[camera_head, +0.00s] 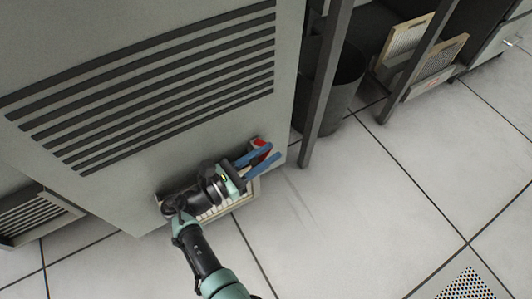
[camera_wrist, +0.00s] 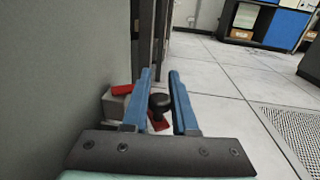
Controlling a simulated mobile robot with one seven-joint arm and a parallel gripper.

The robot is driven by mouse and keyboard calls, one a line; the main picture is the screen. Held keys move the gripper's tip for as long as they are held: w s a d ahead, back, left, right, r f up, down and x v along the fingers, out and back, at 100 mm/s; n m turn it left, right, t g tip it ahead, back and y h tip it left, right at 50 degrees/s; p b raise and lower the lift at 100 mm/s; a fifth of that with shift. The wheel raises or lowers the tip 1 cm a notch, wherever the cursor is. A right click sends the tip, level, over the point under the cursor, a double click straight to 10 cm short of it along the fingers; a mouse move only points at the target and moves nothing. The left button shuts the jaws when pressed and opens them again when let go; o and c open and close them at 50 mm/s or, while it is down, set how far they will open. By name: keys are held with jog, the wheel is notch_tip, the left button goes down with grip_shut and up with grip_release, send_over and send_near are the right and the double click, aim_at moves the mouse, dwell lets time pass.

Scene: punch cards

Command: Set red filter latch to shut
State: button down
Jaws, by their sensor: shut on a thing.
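The red filter latch (camera_head: 259,144) is at the lower right of the grey cabinet's front, at the right end of a pale filter frame (camera_head: 250,193). In the wrist view, red parts of the latch (camera_wrist: 121,89) show on a grey block left of my fingers. A round black knob (camera_wrist: 160,102) stands between my fingers, with red below it. My gripper (camera_head: 273,154) has two blue fingers, and it is shut on the latch by this knob. In the wrist view the fingers (camera_wrist: 160,75) lie on either side of the knob. My wrist and arm hide much of the filter.
The grey cabinet (camera_head: 150,35) with dark vent slots rises beside my gripper. A dark bin (camera_head: 345,78) stands behind a dark post (camera_head: 327,85) to the right. Framed panels (camera_head: 437,58) lean farther right. The tiled floor (camera_head: 350,215) is clear at the front right.

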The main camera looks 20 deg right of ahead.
jog(key=c, duration=0.7)
grip_release()
jog(key=p+v, duration=0.2)
jog(key=v, duration=1.1)
